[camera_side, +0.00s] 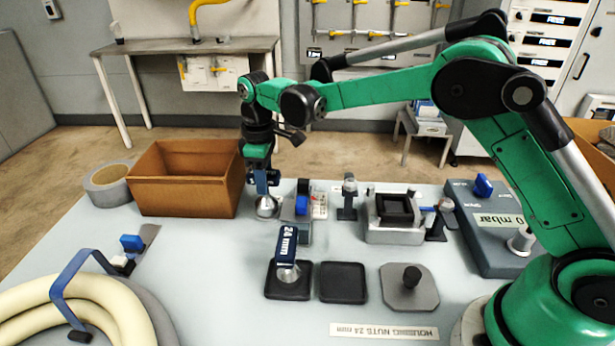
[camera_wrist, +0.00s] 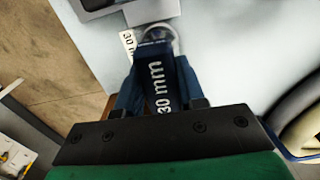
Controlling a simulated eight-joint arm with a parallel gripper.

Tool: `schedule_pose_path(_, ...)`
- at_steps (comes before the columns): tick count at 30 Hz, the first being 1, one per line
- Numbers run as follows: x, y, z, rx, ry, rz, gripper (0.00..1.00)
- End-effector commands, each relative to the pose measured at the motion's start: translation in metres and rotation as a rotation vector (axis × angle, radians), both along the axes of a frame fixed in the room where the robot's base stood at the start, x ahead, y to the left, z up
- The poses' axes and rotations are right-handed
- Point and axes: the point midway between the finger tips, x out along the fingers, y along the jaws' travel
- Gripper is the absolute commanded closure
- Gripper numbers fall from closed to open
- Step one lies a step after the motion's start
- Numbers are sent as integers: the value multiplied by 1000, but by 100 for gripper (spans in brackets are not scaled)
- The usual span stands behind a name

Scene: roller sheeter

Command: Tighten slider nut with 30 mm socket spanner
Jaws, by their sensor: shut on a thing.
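My gripper (camera_side: 261,178) points down beside the cardboard box and is shut on the 30 mm socket spanner. In the wrist view, the spanner's dark blue handle (camera_wrist: 165,92), marked "30 mm", lies between my jaws (camera_wrist: 158,72). Its silver socket (camera_side: 266,208) is at the lower end, close to the table; it also shows in the wrist view (camera_wrist: 158,33). I cannot tell whether the socket touches anything. A small fixture with a blue part (camera_side: 301,205) stands just right of the socket. I cannot pick out the slider nut.
The cardboard box (camera_side: 180,184) is close on the left. A 24 mm spanner (camera_side: 287,243) stands on a black pad in front, beside an empty black pad (camera_side: 343,283). A grey fixture (camera_side: 393,233), knobbed plate (camera_side: 410,298) and pressure box (camera_side: 492,237) are to the right.

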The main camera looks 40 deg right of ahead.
Motion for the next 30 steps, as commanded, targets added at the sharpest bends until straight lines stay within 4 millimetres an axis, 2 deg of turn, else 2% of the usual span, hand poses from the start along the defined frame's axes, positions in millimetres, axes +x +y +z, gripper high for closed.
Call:
schedule_pose_path(6,0,0,0,0,0,-244,100)
schedule_pose_path(15,0,0,0,0,0,-282,100)
schedule_pose_path(23,0,0,0,0,0,-559,100)
schedule_pose_path(30,0,0,0,0,0,-584,100)
